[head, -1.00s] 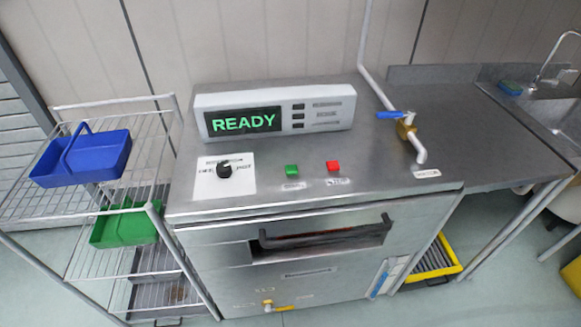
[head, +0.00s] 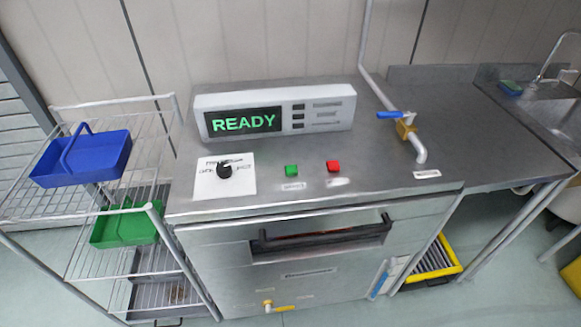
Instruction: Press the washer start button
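The washer (head: 290,260) is a steel unit with a dark door handle (head: 322,236) on its front. On its top panel sit a green button (head: 291,171) and a red button (head: 333,166), each with a small label too blurred to read. A black knob (head: 224,170) on a white plate lies to their left. The display box (head: 275,111) behind them reads "READY" in green. Neither of my grippers shows in the head view.
A wire rack (head: 160,215) on the left holds a blue caddy (head: 85,158) and a green bin (head: 124,228). A pipe with a blue-handled valve (head: 404,125) stands right of the buttons. A steel counter (head: 470,130) with a sink (head: 555,110) extends right.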

